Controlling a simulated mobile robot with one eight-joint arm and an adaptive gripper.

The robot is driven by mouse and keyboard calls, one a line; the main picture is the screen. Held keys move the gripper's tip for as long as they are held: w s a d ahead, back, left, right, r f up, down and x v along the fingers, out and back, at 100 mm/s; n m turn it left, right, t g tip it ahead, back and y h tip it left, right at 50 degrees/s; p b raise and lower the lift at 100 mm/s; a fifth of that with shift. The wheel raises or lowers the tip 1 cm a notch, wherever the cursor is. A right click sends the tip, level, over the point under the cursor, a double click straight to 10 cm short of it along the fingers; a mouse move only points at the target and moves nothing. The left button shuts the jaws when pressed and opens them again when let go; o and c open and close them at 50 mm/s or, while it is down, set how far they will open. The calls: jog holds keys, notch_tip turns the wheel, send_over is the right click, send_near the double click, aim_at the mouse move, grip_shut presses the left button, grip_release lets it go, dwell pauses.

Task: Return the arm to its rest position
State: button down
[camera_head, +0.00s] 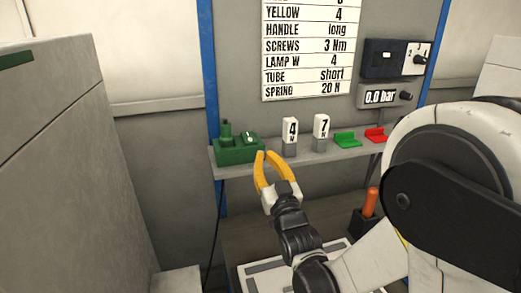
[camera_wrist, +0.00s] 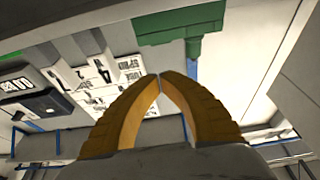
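My gripper (camera_head: 265,154) has two yellow fingers. In the head view it points up and away, in front of the shelf and just below and right of the green charger-like block. In the wrist view the fingertips (camera_wrist: 161,75) meet, with nothing held between them. My dark and white arm reaches in from the right of the head view and covers part of the right side.
A grey shelf (camera_head: 313,156) carries the green block (camera_head: 238,149), number blocks "4" (camera_head: 290,133) and "7" (camera_head: 321,130), a green tray (camera_head: 347,139) and a red tray (camera_head: 376,134). An orange handle (camera_head: 370,201) stands below. A grey wall (camera_head: 60,170) stands left.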

jog(key=s+d+f+g+h, duration=0.1)
jog(key=s+d+f+g, duration=0.3)
jog(key=s, duration=0.5)
jog(key=s+d+f+m+g+h, duration=0.1)
jog(key=s+d+f+g, duration=0.3)
jog(key=s, duration=0.5)
jog(key=s+d+f+m+g+h, duration=0.1)
jog(key=s+d+f+g+h, duration=0.1)
jog(key=s+g, duration=0.4)
jog(key=s+d+f, duration=0.1)
jog(key=s+f, duration=0.1)
jog(key=s, duration=0.1)
jog(key=shift+s+d+b, duration=0.35)
jog(key=shift+d, duration=0.05)
